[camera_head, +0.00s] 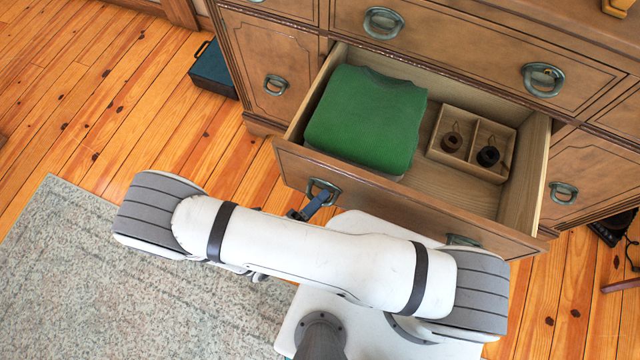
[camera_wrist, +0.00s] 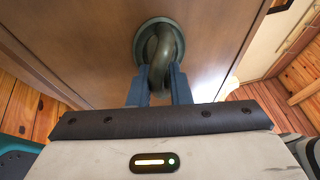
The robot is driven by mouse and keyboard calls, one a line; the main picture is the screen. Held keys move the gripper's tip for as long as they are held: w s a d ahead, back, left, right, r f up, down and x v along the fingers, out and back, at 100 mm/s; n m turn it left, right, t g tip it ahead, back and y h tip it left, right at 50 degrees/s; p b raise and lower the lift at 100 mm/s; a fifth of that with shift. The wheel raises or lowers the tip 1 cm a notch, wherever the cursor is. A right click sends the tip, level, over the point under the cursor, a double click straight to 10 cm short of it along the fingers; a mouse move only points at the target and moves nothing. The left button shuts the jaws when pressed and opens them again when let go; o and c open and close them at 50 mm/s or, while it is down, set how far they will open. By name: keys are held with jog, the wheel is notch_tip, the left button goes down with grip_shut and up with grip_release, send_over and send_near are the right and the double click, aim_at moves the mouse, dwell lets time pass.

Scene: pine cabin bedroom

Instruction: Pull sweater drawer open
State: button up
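The sweater drawer (camera_head: 395,194) of the wooden dresser is pulled well out. A folded green sweater (camera_head: 365,118) lies in its left part. My gripper (camera_head: 320,200) is at the left ring handle (camera_head: 322,189) on the drawer front. In the wrist view the handle (camera_wrist: 160,38) hangs from a round plate, and its lower part passes between the blue fingers of my gripper (camera_wrist: 159,84), which look closed on it. My arm crosses in front of the drawer and hides part of its front; the right handle (camera_head: 462,240) shows only partly.
A divided wooden box (camera_head: 471,143) with two small dark items sits in the drawer's right part. Closed drawers and side doors surround it. A dark teal box (camera_head: 213,70) stands on the floor at left. A grey rug (camera_head: 80,270) lies on open plank floor.

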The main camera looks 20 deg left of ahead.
jog(key=shift+o, duration=0.2)
jog(key=shift+s+a, duration=0.15)
jog(key=v, duration=0.7)
jog(key=shift+s, duration=0.2)
jog(key=shift+f, duration=0.1)
